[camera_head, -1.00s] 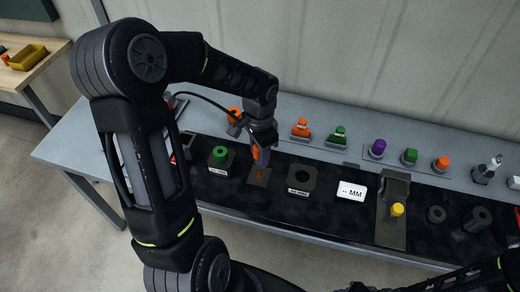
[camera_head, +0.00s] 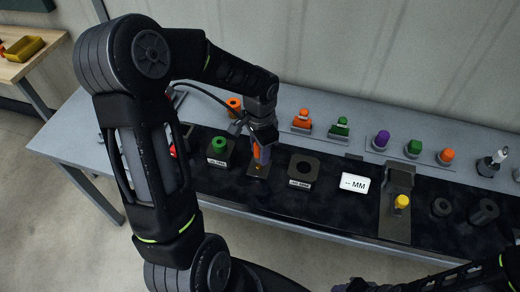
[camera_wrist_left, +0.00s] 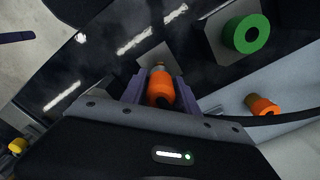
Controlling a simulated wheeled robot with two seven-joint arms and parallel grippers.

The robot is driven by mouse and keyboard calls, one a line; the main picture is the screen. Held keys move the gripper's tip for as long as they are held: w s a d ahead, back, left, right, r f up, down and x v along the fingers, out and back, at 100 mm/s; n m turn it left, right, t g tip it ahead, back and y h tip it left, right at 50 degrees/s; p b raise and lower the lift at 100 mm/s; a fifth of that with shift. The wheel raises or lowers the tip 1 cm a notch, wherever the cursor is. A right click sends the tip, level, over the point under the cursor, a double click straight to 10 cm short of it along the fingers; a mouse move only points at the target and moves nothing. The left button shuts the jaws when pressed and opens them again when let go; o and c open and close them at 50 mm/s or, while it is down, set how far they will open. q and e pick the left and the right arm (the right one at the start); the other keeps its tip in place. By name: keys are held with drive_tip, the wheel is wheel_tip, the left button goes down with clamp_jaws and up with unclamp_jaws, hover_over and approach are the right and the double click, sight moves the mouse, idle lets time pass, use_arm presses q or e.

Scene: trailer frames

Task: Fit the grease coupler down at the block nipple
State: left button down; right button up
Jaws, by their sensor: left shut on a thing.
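My left gripper (camera_head: 262,148) points down over the black mat and is shut on the orange grease coupler (camera_wrist_left: 161,92). In the left wrist view its two purple fingers (camera_wrist_left: 160,95) sit on either side of the coupler. A black hose runs from the gripper area to the left. The small block (camera_head: 256,171) is directly under the coupler in the head view. The nipple is hidden by the coupler and fingers, so I cannot tell whether they touch. Part of my right arm (camera_head: 440,281) shows at the bottom right; its fingertips cannot be made out.
A block with a green ring (camera_head: 219,146) stands close left of the gripper. A dark block with a hole (camera_head: 303,170) stands close right, then a white MM display (camera_head: 354,183) and a fixture with a yellow knob (camera_head: 402,201). Several coloured fittings line the back.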

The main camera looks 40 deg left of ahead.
use_arm(q)
drive_tip(key=shift+f+b, duration=1.1)
drive_tip(key=shift+f, duration=0.45)
drive_tip(key=c, duration=0.8)
unclamp_jaws()
drive_tip(key=shift+c, duration=0.2)
drive_tip(key=shift+r, duration=0.1)
wheel_tip(320, 180, up, 8)
drive_tip(key=shift+f+b, duration=0.15)
drive_tip(key=shift+b, duration=0.15)
drive_tip(key=shift+f, duration=0.1)
